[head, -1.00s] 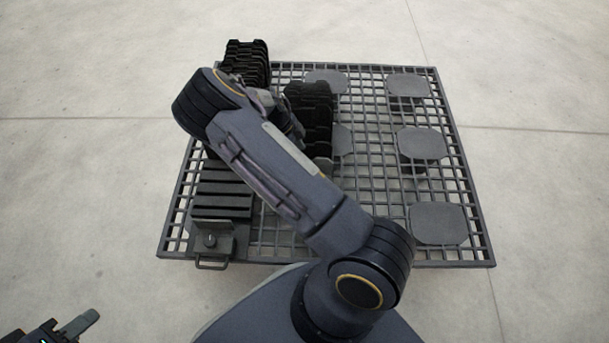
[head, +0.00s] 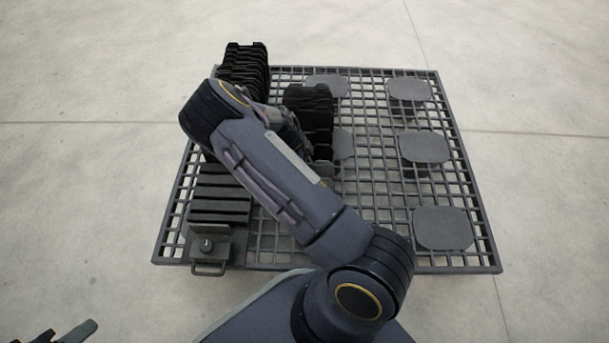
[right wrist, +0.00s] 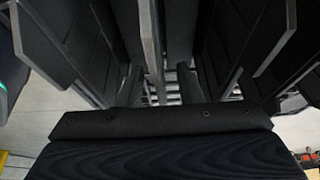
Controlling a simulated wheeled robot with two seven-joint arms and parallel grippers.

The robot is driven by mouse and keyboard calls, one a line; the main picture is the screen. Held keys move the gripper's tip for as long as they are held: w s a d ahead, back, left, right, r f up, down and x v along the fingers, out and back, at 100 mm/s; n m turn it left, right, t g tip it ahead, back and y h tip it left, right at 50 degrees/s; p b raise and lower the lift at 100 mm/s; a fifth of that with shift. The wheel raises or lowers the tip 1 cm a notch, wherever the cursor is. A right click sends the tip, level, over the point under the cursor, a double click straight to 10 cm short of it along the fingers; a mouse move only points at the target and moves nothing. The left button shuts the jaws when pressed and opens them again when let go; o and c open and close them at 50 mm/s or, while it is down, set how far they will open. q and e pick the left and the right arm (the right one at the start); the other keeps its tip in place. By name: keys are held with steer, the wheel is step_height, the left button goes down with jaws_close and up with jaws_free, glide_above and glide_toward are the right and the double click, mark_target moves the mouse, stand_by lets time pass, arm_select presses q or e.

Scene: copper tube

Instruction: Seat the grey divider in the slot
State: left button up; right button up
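I cannot surely pick out the grey divider. In the right wrist view a narrow light-grey plate edge (right wrist: 150,40) stands upright in the middle, between dark plates (right wrist: 60,40) on the left and a grey-edged plate (right wrist: 278,45) on the right. My right arm crosses the head view from the lower right and hides its gripper and part of the rack area. The slot cannot be made out. My left gripper (head: 66,334) is cut off at the bottom left corner, away from the table.
A grid-topped table (head: 370,259) carries black plate stacks at back left (head: 246,58) and centre (head: 308,100). A slatted rack (head: 220,205) with a knobbed end block (head: 207,248) is at front left. Several flat grey pads (head: 442,228) are spread over the right and back.

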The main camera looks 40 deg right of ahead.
steer(key=shift+f, duration=0.2)
steer(key=shift+c, duration=0.3)
jaws_close()
